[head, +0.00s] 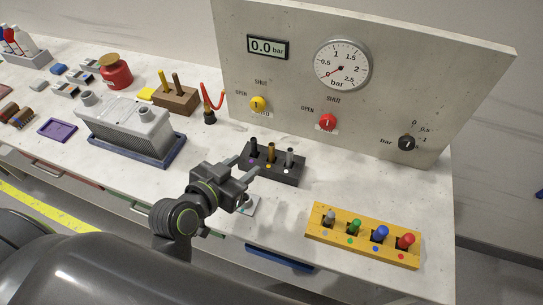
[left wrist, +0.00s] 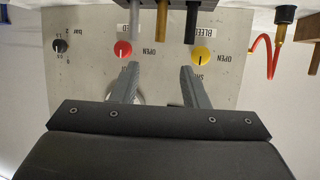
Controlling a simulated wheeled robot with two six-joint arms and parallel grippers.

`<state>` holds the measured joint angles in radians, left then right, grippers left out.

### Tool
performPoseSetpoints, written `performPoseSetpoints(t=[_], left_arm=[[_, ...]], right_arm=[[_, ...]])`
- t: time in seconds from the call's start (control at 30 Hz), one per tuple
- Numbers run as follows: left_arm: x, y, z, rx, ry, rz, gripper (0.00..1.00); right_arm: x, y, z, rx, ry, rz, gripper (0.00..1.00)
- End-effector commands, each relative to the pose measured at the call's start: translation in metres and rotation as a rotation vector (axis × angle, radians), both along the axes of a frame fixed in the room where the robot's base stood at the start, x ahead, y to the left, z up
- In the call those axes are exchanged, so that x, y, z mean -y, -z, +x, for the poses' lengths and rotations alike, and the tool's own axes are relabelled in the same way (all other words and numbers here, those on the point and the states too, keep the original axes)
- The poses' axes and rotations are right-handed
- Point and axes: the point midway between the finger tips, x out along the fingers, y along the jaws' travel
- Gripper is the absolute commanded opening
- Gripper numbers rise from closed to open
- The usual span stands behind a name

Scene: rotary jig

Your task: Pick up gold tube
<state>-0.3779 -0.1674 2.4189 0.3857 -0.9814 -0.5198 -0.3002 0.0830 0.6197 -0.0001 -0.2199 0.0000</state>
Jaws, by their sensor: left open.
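The gold tube (head: 271,152) stands upright in the middle of a black rack (head: 285,174), between a black tube (head: 253,146) on its left and a grey tube (head: 290,157) on its right. My left gripper (head: 249,166) is open at the front of the rack, its fingers pointing toward the tubes. The grey tube (left wrist: 133,25) and black tube (left wrist: 192,22) show near the fingertips. I cannot tell any contact. My right gripper is not in view.
A panel (head: 375,90) with a gauge and knobs stands behind the rack. A yellow rack (head: 330,241) with several coloured pegs is at the right. A grey finned box (head: 120,125), a wooden block (head: 176,100) and a red lead (head: 207,98) are at the left.

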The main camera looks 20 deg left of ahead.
Motion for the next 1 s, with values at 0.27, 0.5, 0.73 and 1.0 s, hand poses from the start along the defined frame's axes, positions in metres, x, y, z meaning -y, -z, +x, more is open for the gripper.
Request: performPoseSetpoints(t=[0.27,0.5,0.73,1.0], left_arm=[[0.012,0.016,0.043,-0.003,0.001,0.000,0.41],[0.019,0.028,0.070,-0.003,0.001,0.000,0.41],[0.021,0.032,0.079,-0.003,0.000,0.001,0.41],[0.028,0.042,0.105,-0.004,0.001,0.001,0.41]], right_arm=[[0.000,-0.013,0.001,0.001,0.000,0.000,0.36],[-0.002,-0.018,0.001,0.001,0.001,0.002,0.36],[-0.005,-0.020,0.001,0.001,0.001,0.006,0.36],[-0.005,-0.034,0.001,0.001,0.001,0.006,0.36]])
